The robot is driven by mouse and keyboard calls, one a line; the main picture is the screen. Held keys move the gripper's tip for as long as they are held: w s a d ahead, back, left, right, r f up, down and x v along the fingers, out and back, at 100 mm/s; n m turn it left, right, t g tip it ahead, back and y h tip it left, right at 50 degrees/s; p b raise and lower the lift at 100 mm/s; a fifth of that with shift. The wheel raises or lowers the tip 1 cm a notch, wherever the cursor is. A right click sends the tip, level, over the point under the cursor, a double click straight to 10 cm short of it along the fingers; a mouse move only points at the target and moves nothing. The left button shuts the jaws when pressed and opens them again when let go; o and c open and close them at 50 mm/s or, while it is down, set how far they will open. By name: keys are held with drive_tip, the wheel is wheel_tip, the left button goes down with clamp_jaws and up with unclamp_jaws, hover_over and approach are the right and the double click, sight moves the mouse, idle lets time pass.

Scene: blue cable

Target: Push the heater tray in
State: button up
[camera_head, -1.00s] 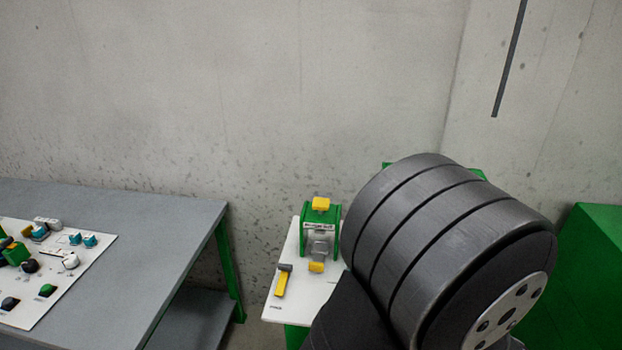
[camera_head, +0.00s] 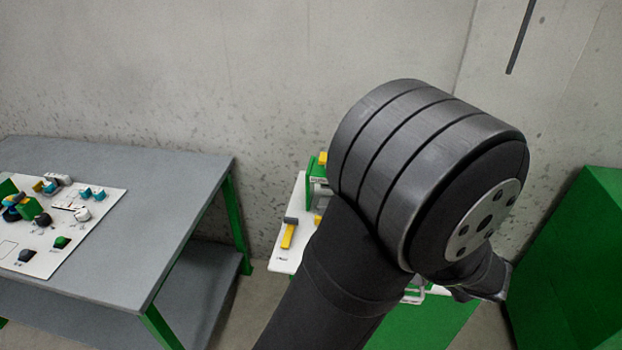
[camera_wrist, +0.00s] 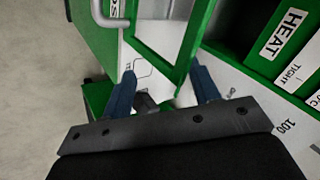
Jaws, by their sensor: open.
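In the wrist view, a white label reading HEAT (camera_wrist: 287,33) sits on a green-walled part with a dark inside at the upper right; I take this to be the heater, and cannot tell how far its tray is out. My gripper (camera_wrist: 165,73) is open, its two blue fingers apart, with nothing seen held between them. A green frame (camera_wrist: 183,70) reaches down between and beyond the fingers; I cannot tell whether they touch it. In the head view, my arm hides the gripper and much of the station.
A metal handle (camera_wrist: 104,17) shows at the wrist view's upper left. In the head view, a white board with a yellow-handled tool (camera_head: 288,232) lies left of my arm. A grey table (camera_head: 180,185) stands at left, and a green cabinet (camera_head: 575,255) at right.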

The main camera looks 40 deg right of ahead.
drive_tip(key=shift+s+a, duration=0.1)
drive_tip(key=c, duration=0.7)
drive_tip(key=o, duration=0.5)
drive_tip(key=shift+m+t, duration=0.5)
drive_tip(key=shift+m, duration=0.1)
drive_tip(key=s+a, duration=0.1)
drive_tip(key=s+a+r, duration=0.1)
drive_tip(key=s+a, duration=0.1)
drive_tip(key=shift+s+a+r, duration=0.1)
drive_tip(key=shift+a+r, duration=0.25)
drive_tip(key=shift+a, duration=0.05)
drive_tip(key=shift+m, duration=0.5)
drive_tip(key=a, duration=0.1)
drive_tip(key=s+a, duration=0.1)
drive_tip(key=s+a+r, duration=0.1)
drive_tip(key=shift+a, duration=0.4)
clamp_jaws()
drive_tip(key=s+a+m, duration=0.2)
drive_tip(key=a+m, duration=0.1)
drive_tip(key=a, duration=0.6)
drive_tip(key=d+r+x, duration=0.1)
drive_tip(key=d+x, duration=0.1)
drive_tip(key=x, duration=1.1)
drive_tip(key=shift+w+g+h, duration=0.3)
drive_tip(key=shift+w, duration=0.15)
drive_tip(key=shift+d+r, duration=0.1)
drive_tip(key=shift+d, duration=0.1)
drive_tip(key=w+d, duration=1.1)
drive_tip(key=shift+w+d, duration=0.3)
drive_tip(key=shift+w, duration=0.1)
